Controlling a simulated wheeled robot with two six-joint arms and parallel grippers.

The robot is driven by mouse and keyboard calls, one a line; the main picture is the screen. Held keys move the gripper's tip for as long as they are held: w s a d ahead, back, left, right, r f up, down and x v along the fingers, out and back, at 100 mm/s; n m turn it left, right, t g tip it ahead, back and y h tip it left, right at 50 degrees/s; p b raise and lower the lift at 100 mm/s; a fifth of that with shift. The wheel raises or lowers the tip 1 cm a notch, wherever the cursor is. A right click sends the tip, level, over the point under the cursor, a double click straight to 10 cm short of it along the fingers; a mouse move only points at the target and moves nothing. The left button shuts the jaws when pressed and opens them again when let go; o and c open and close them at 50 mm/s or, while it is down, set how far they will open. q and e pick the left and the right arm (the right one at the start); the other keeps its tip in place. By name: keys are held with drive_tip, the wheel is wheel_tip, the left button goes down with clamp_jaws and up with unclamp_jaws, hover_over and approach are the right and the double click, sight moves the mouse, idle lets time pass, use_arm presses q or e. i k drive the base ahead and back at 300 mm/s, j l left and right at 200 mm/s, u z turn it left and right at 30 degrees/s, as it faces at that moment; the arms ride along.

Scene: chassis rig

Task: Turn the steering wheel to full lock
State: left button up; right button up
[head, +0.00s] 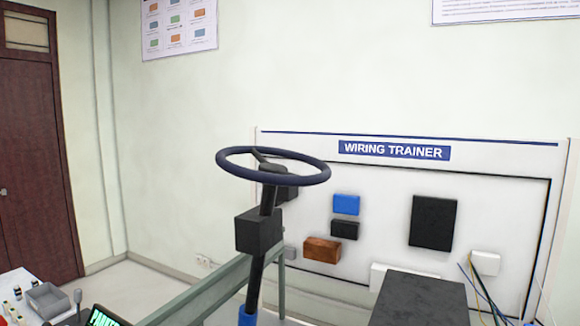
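The steering wheel (318,177) is a dark blue ring, seen nearly edge-on in the middle of the head view. A spoke runs from its upper left rim toward the hub. It sits on top of a black steering column (257,280) with a black box (259,231) partway down and a blue part at the bottom edge. Nothing touches the wheel. Neither of my grippers is in view.
A white wiring trainer board (385,230) with several coloured blocks stands behind the wheel. A grey-green rail (205,295) runs beside the column. A black box (420,300) is at lower right, near loose wires (480,290). Free air surrounds the wheel.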

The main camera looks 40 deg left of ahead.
sight(268, 173)
drive_tip(key=u, duration=0.4)
drive_tip(key=l+u, duration=0.15)
drive_tip(key=u, duration=0.6)
drive_tip(key=k+u, duration=0.1)
drive_tip(key=u, duration=0.25)
